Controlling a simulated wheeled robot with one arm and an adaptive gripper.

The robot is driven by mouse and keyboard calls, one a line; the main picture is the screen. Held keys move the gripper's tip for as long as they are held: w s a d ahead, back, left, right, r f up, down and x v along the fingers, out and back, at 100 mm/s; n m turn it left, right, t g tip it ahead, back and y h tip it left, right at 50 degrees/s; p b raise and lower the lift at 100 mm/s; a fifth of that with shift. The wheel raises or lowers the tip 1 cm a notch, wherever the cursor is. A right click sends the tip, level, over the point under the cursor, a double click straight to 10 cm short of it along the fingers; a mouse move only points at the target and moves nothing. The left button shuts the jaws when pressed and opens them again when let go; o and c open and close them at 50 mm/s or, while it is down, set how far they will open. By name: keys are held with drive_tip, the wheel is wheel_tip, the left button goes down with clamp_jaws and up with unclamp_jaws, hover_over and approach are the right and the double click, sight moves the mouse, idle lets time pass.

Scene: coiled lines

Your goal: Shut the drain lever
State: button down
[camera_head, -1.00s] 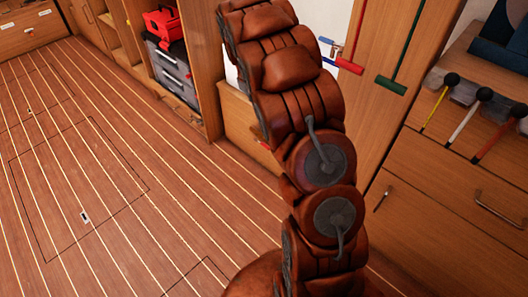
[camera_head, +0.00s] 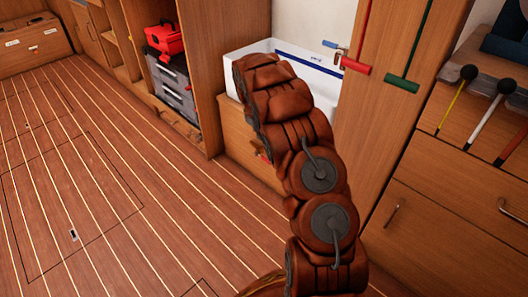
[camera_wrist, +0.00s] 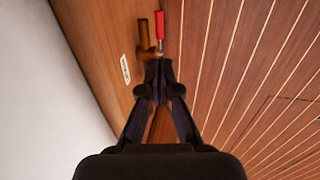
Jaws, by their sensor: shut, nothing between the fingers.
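In the wrist view, a lever with a red grip (camera_wrist: 159,25) runs alongside a brass-coloured fitting (camera_wrist: 143,38) on the wooden cabinet face. A small white label (camera_wrist: 125,69) is beside it, too small to read. My gripper (camera_wrist: 160,64) is shut and empty, its tips just below the lever's base in the picture. I cannot tell whether they touch it. In the head view, a bit of the red grip (camera_head: 265,158) shows low on the cabinet beside my arm. My arm hides my gripper there.
A white basin (camera_head: 310,72) tops the cabinet. A blue lever (camera_head: 330,44), a red T-handle (camera_head: 356,67) and a green T-handle (camera_head: 401,84) are to its right. A red toolbox (camera_head: 165,42) sits on grey drawers at left. The striped floor (camera_head: 110,190) is clear.

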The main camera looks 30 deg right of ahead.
sight(266, 160)
drive_tip(key=d+f+b, duration=0.1)
drive_tip(key=f+b, duration=0.1)
drive_tip(key=f, duration=0.2)
drive_tip(key=f+b, duration=0.1)
drive_tip(key=f, duration=0.4)
drive_tip(key=d+f+b, duration=0.1)
drive_tip(key=f+b, duration=0.1)
drive_tip(key=f, duration=0.2)
drive_tip(key=shift+w+d+f+b, duration=0.3)
drive_tip(key=shift+f+b, duration=0.05)
drive_tip(key=shift+s+r+p, duration=0.1)
drive_tip(key=shift+p, duration=0.35)
drive_tip(key=shift+t+p, duration=0.3)
